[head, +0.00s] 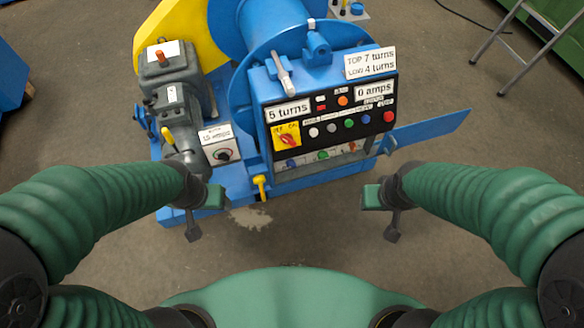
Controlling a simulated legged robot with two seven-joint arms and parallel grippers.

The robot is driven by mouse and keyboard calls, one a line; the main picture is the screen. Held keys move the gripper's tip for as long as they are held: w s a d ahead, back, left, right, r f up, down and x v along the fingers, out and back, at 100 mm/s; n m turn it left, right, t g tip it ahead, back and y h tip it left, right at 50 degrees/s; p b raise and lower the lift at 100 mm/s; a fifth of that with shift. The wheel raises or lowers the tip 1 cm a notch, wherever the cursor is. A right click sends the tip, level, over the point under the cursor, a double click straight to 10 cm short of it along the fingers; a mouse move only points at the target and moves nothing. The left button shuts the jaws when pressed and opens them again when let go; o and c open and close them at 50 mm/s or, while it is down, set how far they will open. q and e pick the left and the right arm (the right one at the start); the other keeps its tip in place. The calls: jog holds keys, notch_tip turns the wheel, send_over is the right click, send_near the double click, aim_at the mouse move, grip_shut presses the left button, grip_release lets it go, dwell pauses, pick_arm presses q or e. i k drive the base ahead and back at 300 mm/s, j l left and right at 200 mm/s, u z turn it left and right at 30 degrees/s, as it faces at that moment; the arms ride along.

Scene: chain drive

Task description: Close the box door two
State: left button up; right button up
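A blue control box (330,110) with a black button panel stands ahead in the head view. A flat blue door panel (432,130) sticks out to the right from its lower right side, swung open. The lower compartment (322,157) has its front uncovered, with several small buttons or knobs inside. My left gripper (203,214) is open and empty, in front of the machine's lower left base. My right gripper (381,212) is open and empty, below and left of the door panel, apart from it.
A grey motor unit (172,95) and a small white dial box (220,147) stand left of the control box. A yellow handle (261,186) juts out at the front. A metal stepladder (520,50) stands at the upper right. Floor right of the door is clear.

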aim_at(410, 134)
jog(key=i+l, duration=0.35)
jog(key=l, duration=0.2)
jog(key=i+l+z, duration=0.1)
jog(key=i+l, duration=0.25)
jog(key=l, duration=0.2)
jog(key=i+l, duration=0.35)
jog(key=l, duration=0.15)
jog(key=z, duration=0.05)
